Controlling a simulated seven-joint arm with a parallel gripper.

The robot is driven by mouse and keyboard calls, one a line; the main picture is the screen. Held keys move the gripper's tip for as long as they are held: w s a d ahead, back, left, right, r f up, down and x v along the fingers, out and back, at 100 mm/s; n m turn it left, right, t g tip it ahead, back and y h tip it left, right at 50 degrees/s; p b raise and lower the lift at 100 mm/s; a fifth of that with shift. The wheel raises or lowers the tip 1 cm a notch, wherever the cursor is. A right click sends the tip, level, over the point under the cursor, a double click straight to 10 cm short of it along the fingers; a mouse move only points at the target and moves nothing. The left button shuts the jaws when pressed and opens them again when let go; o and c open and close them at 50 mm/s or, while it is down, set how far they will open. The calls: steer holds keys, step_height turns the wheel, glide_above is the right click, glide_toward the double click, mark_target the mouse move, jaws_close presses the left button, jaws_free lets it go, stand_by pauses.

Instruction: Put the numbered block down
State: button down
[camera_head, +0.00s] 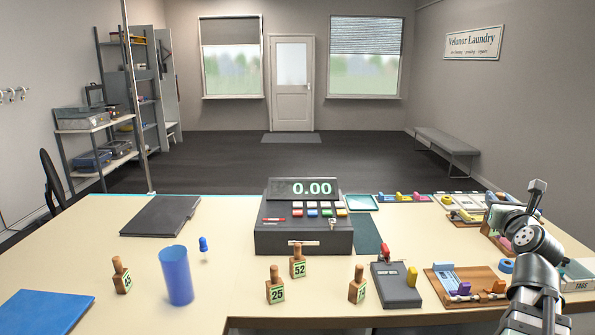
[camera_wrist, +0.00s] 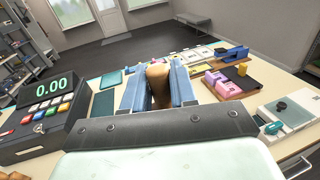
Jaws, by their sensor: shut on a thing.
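My gripper (camera_wrist: 157,72) shows in the wrist view, its two blue jaws shut on a brown wooden block (camera_wrist: 158,92) with a rounded top. The held block's number is hidden, and I cannot tell whether its base touches anything. In the head view my arm is at the right, and I cannot make out the jaws there. Several wooden blocks with pale number labels stand upright on the counter: one marked 52 (camera_head: 297,263), one marked 25 (camera_head: 275,287), one at the left (camera_head: 121,277) and one at the right (camera_head: 358,287), whose numbers are hard to read.
The cream counter (camera_head: 225,290) holds a cash register (camera_head: 303,240), a blue cup (camera_head: 176,276), a dark folder (camera_head: 160,216), a blue folder (camera_head: 42,312), a grey device (camera_head: 397,290) and a brown tray (camera_head: 440,290). Free surface lies between the cup and the blocks.

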steer(key=s+d+r+m+g+h, duration=0.1)
steer(key=s+d+m+g+h, duration=0.55)
steer(key=s+d, duration=1.95)
steer(key=s+d+m+g+h, duration=0.2)
steer(key=s, duration=0.9)
steer(key=s+d+r+m+g+h, duration=0.1)
steer(key=s+d+m+g+h, duration=0.1)
steer(key=s, duration=1)
steer(key=s+d+m+g+h, duration=0.2)
steer(key=s+d+g, duration=0.1)
steer(key=s, duration=0.9)
steer(key=shift+r+m+g+h, duration=0.35)
steer(key=shift+r, duration=0.05)
steer(key=shift+r, duration=0.1)
